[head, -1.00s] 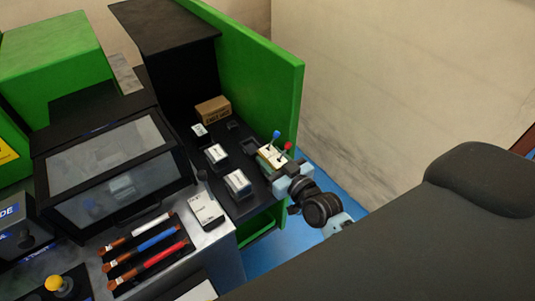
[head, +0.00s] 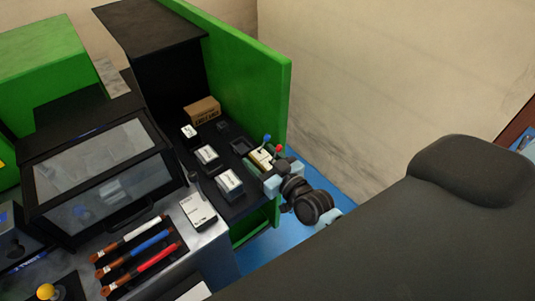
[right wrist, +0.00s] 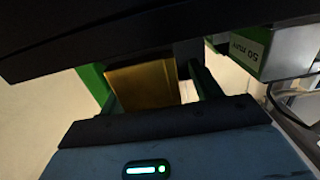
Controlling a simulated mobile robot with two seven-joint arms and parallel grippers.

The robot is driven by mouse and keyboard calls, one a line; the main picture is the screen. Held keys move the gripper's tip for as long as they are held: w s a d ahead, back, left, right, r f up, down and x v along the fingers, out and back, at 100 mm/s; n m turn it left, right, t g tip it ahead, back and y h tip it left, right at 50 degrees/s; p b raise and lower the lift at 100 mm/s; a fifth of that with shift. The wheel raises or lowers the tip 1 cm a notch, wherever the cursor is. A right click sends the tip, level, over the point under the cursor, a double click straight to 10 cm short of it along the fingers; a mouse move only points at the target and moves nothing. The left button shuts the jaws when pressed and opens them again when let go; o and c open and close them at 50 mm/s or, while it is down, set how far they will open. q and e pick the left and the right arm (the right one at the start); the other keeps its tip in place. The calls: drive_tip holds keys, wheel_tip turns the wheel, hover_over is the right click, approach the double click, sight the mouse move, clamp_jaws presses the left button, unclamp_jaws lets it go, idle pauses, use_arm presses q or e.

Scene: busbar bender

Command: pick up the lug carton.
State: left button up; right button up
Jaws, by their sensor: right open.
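The lug carton (head: 202,111) is a small brown cardboard box with dark print. In the head view it stands at the back of the black shelf, against the dark back panel. In the right wrist view a golden-brown box face, which looks like the carton (right wrist: 143,85), shows between my two spread fingers. My right gripper (head: 268,175) is at the shelf's right front edge, apart from the carton. It is open and empty. Its fingertips are hard to make out in the head view. My left gripper is not in view.
Several white-labelled boxes (head: 207,156) stand on the black shelf in front of the carton. A green side panel (head: 255,80) bounds the shelf.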

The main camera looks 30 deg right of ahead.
drive_tip(key=shift+r, duration=0.45)
drive_tip(key=s+d, duration=0.1)
drive_tip(key=s, duration=1.1)
drive_tip(key=shift+d+r+b, duration=0.2)
drive_tip(key=shift+d+b, duration=0.1)
drive_tip(key=shift+w, duration=0.1)
